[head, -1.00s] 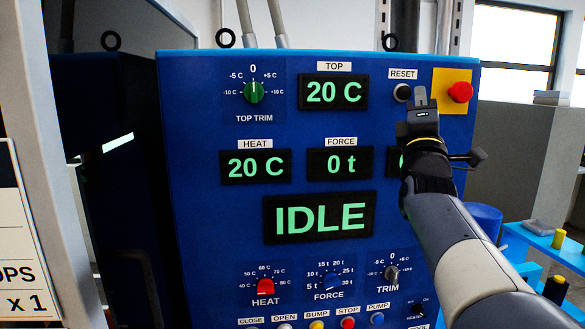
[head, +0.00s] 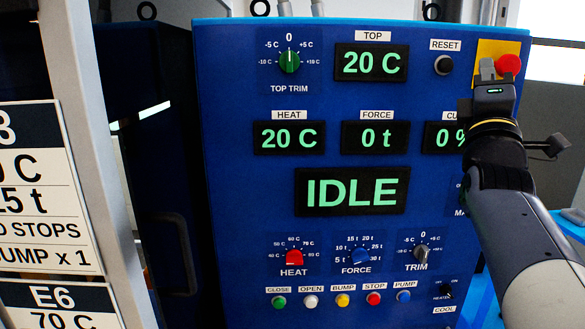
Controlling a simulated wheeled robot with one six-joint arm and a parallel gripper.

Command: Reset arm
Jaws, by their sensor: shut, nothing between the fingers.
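My gripper (head: 489,70) is at the upper right of the head view, in front of the blue control panel (head: 235,225). Its fingers are shut with nothing between them. They point up and overlap the lower left of the yellow plate that carries the red mushroom button (head: 508,65). The black RESET button (head: 443,65) is in full view to the left of the fingertips. Whether the fingers touch the panel cannot be told. My arm hides part of the panel's right side, including the end of the 0 % display (head: 445,138).
The main display (head: 351,192) reads IDLE. The top trim (head: 289,61), heat (head: 294,258), force (head: 360,258) and trim (head: 421,252) knobs stick out. A row of coloured buttons (head: 342,300) runs below. A grey post (head: 80,130) and recipe cards (head: 45,190) stand at left.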

